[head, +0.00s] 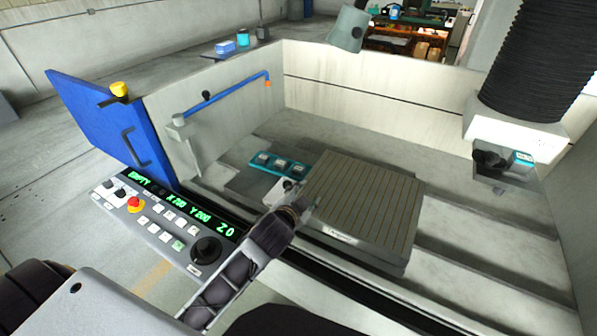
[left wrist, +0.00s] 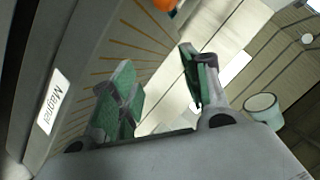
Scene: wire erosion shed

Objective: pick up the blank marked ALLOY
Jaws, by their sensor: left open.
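A teal tray (head: 250,164) with three small grey blanks, a left one (head: 263,157), a middle one (head: 280,163) and a right one (head: 298,169), lies inside the machine, left of the slatted plate. Their markings are too small to read, so I cannot tell which is ALLOY. My left gripper (head: 304,194) is over the plate's near left edge, on the near side of the tray. In the left wrist view its green-padded fingers (left wrist: 162,92) are apart with nothing between them. No blank shows clearly in that view. My right gripper is not in view.
The slatted plate (head: 375,195) also fills the left of the wrist view (left wrist: 130,45). A dark spindle column (head: 540,60) hangs at right. A blue door (head: 110,125), a control panel (head: 165,215) and a blue pipe (head: 225,95) stand at left. The grey bed at right is clear.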

